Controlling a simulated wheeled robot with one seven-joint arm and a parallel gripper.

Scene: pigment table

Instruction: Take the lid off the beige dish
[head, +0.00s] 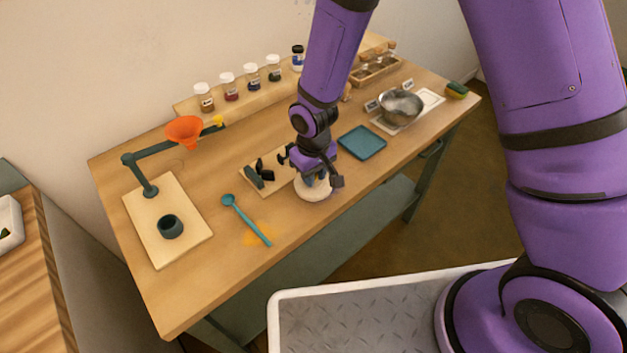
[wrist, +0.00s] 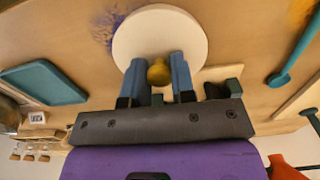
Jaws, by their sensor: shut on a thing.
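The beige dish (head: 313,192) stands near the front edge of the table, under my gripper (head: 318,181). I cannot tell whether the lid touches the dish rim.
A teal spoon (head: 246,219) lies left of the dish. A board with dark holders (head: 265,173) is just behind. A blue tray (head: 362,142) and a metal bowl (head: 401,106) on a scale are to the right.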

